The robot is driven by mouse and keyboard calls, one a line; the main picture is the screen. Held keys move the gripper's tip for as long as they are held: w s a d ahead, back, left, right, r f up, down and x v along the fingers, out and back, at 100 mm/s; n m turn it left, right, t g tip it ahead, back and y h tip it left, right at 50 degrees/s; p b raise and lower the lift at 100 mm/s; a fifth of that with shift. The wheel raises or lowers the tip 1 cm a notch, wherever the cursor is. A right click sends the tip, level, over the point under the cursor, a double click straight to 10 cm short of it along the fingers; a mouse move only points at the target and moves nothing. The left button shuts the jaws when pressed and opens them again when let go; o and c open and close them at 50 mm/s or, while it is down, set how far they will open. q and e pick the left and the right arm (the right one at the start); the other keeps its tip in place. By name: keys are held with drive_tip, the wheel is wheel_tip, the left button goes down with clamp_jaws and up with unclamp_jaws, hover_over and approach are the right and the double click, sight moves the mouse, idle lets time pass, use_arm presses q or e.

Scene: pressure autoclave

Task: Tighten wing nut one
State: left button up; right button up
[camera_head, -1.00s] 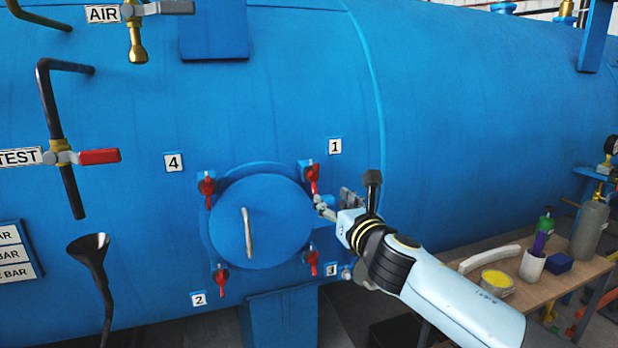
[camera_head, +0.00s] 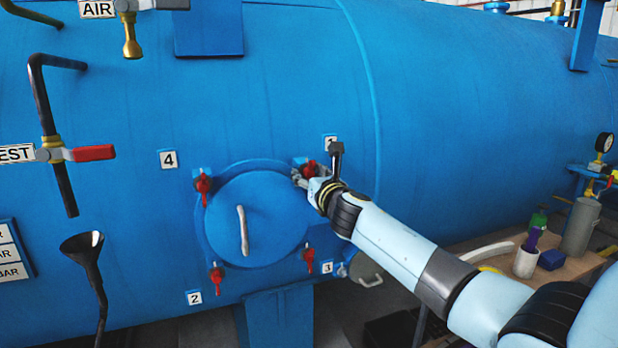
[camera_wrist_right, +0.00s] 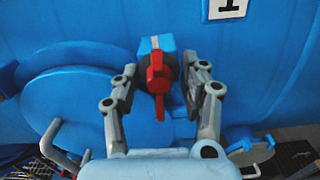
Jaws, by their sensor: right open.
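Wing nut one is red and sits at the upper right of the round blue hatch (camera_head: 275,215), under the label 1 (camera_head: 330,141). In the head view the nut (camera_head: 309,169) is partly covered by my right gripper (camera_head: 300,177). In the right wrist view the red nut (camera_wrist_right: 157,74) stands upright between the two open fingers of my right gripper (camera_wrist_right: 157,84), with a gap on each side. A blue lug (camera_wrist_right: 153,43) with a white stripe shows behind the nut. My left gripper is not in view.
Other red wing nuts sit at label 4 (camera_head: 203,184), label 2 (camera_head: 216,275) and label 3 (camera_head: 309,256). The hatch has a pale handle (camera_head: 243,230). A red-handled TEST valve (camera_head: 93,153) and a black funnel (camera_head: 82,247) are at left. A wooden bench (camera_head: 570,268) stands at right.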

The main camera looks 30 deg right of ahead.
drive_tip(key=c, duration=0.4)
clamp_jaws()
